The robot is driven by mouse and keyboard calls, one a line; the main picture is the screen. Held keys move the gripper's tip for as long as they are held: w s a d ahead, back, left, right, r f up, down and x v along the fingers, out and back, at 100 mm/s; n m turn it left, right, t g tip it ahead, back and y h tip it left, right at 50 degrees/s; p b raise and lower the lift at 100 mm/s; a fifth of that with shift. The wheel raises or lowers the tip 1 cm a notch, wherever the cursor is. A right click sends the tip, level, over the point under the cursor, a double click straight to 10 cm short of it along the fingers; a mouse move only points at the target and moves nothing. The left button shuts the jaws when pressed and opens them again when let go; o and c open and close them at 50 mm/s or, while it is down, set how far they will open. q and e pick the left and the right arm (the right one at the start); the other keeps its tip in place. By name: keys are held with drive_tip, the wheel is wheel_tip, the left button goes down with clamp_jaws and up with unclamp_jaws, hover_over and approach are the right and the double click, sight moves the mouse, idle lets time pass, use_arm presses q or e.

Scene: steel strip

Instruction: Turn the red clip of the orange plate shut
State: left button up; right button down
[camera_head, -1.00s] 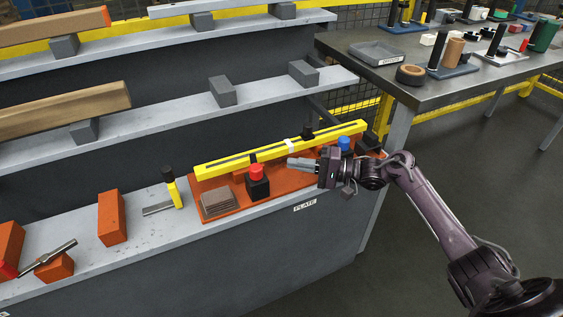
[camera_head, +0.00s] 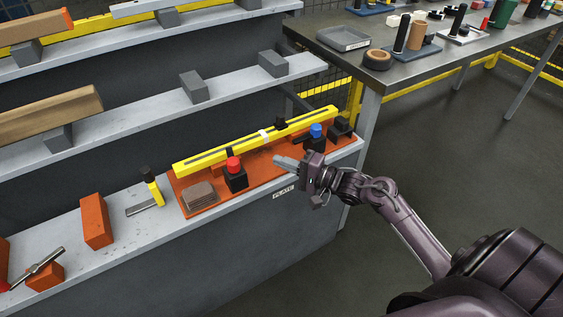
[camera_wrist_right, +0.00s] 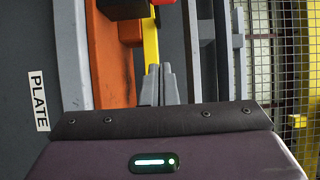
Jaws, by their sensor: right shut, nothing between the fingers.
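The orange plate (camera_head: 255,172) lies on the lower grey shelf, with a long yellow bar (camera_head: 210,160) along its back. The red clip (camera_head: 234,164), a red knob on a black block, stands toward the plate's left end. I cannot tell which way its arm points. In the right wrist view, a red part (camera_wrist_right: 140,3) shows at the top edge, partly cut off. My right gripper (camera_head: 277,161) is shut and empty, to the right of the red clip, by the plate's front edge and apart from the clip. Its closed fingers (camera_wrist_right: 160,85) show in the wrist view. My left gripper is not in view.
A blue-topped clip (camera_head: 316,131) and a black block (camera_head: 340,126) stand at the plate's right end. Stacked brown plates (camera_head: 200,196) lie at its left front. A yellow-handled tool (camera_head: 152,188) and orange blocks (camera_head: 96,221) stand farther left. The floor (camera_head: 450,150) at right is clear.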

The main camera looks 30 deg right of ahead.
sight(233, 152)
drive_tip(key=x, duration=0.6)
drive_tip(key=a, duration=0.1)
drive_tip(key=w+a, duration=0.1)
drive_tip(key=a, duration=0.1)
drive_tip(key=shift+w+a, duration=0.25)
drive_tip(key=shift+a, duration=0.4)
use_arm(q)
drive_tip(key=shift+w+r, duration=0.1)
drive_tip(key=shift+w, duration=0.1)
